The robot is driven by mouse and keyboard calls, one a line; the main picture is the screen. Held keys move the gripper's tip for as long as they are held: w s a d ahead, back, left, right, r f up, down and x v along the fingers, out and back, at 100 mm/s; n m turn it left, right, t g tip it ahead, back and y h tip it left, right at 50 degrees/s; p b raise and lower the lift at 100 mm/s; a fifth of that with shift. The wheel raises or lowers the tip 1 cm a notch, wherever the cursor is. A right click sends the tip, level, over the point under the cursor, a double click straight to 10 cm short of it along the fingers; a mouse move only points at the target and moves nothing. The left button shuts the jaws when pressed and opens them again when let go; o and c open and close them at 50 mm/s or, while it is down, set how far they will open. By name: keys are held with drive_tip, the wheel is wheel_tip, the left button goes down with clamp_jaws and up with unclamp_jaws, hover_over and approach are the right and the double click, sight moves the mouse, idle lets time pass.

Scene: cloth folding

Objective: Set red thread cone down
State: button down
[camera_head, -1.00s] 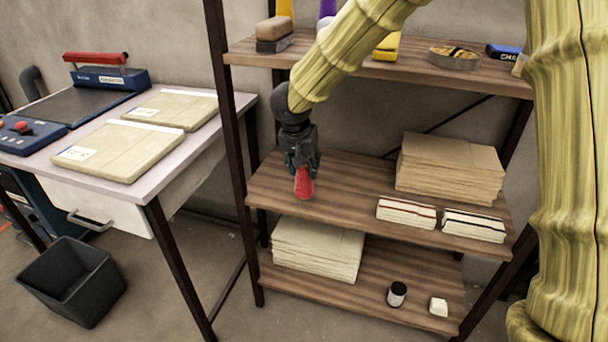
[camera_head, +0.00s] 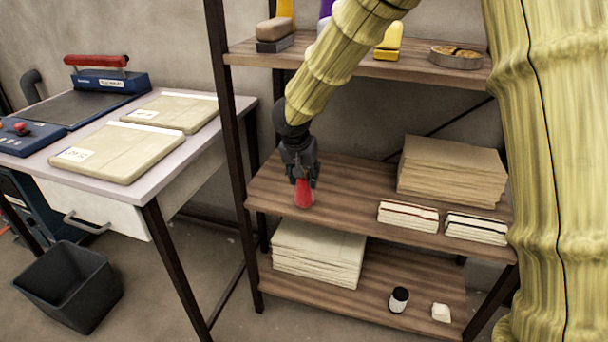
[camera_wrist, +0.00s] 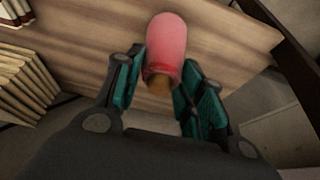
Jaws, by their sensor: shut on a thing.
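The red thread cone (camera_head: 304,193) is at the left part of the middle wooden shelf (camera_head: 345,205), upright in the head view. Its lower end is at or very close to the shelf surface; I cannot tell whether it touches. My gripper (camera_head: 303,180) comes down from above and is shut on the cone's upper part. In the wrist view the pinkish-red cone (camera_wrist: 167,45) sits between the teal finger pads of my gripper (camera_wrist: 158,85), with its brown core end toward the camera.
A cardboard stack (camera_head: 450,170) and two bundles of folded pieces (camera_head: 408,215) (camera_head: 475,228) stand to the right on the same shelf. The upper shelf (camera_head: 400,72) is above the gripper, and a dark shelf post (camera_head: 232,130) is at the left. Shelf space between cone and bundles is clear.

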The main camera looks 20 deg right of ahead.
drive_tip(key=c, duration=0.9)
unclamp_jaws()
drive_tip(key=shift+f, duration=0.1)
drive_tip(key=p+v, duration=0.3)
drive_tip(key=v, duration=0.9)
drive_tip(key=shift+d, duration=0.1)
